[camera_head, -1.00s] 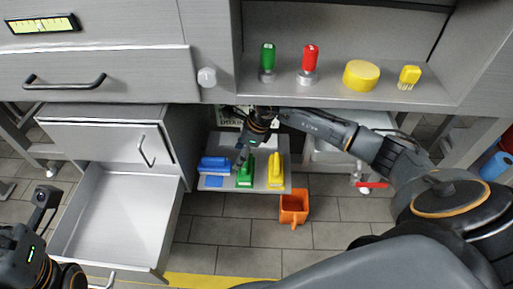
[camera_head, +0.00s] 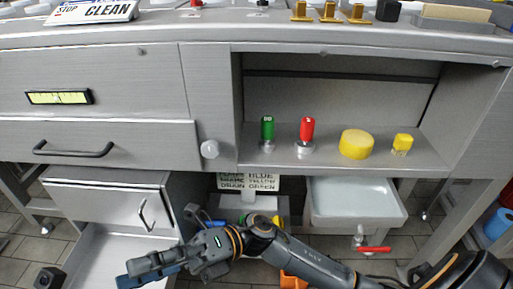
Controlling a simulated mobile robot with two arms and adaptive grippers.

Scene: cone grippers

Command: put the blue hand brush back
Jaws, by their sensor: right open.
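My right gripper (camera_head: 150,265) is open, its dark fingers pointing left over the open lower drawer (camera_head: 95,262). A long blue piece (camera_head: 126,281) shows just below and beside the fingers. It may be the blue hand brush, mostly covered by the gripper; I cannot tell whether the fingers touch it. Another bit of blue (camera_head: 215,223) shows at the low shelf, behind my right wrist. The green (camera_head: 250,218) and yellow (camera_head: 278,221) brushes there are mostly hidden. Only a small dark part of my left arm shows at the bottom left.
A sign with colour words (camera_head: 248,181) stands behind the low shelf. A sink (camera_head: 355,203) with a red tap handle (camera_head: 373,249) is to its right. An orange bin (camera_head: 292,281) is partly behind my right arm.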

